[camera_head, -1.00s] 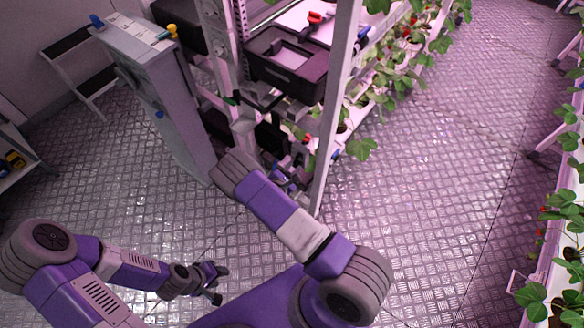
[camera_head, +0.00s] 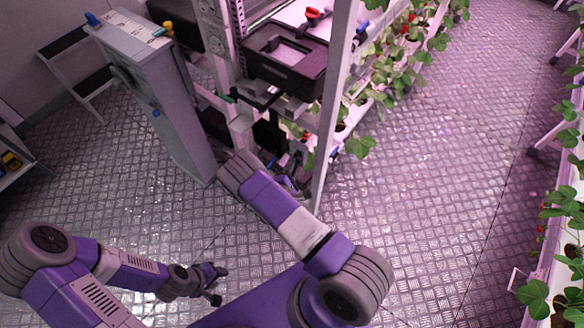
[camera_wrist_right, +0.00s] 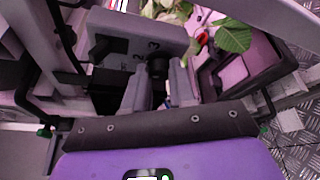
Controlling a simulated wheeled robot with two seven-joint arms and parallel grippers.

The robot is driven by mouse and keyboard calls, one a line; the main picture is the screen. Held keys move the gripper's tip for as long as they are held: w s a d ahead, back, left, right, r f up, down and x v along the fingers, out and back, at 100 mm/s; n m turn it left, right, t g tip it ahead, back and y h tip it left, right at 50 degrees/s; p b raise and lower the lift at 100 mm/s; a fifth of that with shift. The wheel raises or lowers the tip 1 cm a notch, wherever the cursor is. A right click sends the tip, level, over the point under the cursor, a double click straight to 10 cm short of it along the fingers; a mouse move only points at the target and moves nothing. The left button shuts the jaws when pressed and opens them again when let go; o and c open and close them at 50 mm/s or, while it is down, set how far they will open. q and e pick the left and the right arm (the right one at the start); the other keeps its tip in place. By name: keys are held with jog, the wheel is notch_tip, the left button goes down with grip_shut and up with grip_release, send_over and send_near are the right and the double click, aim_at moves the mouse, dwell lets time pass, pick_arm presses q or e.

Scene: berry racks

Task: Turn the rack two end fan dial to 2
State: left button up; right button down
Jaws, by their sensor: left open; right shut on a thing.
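In the right wrist view, a grey panel (camera_wrist_right: 130,38) carries printed numerals, with a 2 and a 3 legible. A dark dial knob (camera_wrist_right: 158,66) stands on it below the 3. My right gripper (camera_wrist_right: 161,80) is shut on the knob, one finger on each side. The fingers hide part of the knob, and I cannot tell which number it points to. In the head view the right gripper is mostly hidden by my arm and the rack end. My left gripper (camera_head: 213,284) is open and empty, low over the floor, away from the rack.
The rack's white post (camera_head: 335,110) stands beside my right arm. A black bin (camera_head: 285,62) sits on the rack end. A tall grey cabinet (camera_head: 160,95) is left of it, with a step stool (camera_head: 75,65) behind. Plants (camera_head: 540,295) line the right edge. The middle aisle floor is clear.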

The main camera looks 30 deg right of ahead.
dwell(0.4)
jog(key=c, duration=0.9)
grip_release()
jog(key=p+v, duration=0.1)
jog(key=v, duration=0.6)
jog(key=shift+s+a+p, duration=0.2)
jog(key=shift+s+p, duration=0.05)
jog(key=shift+p, duration=0.1)
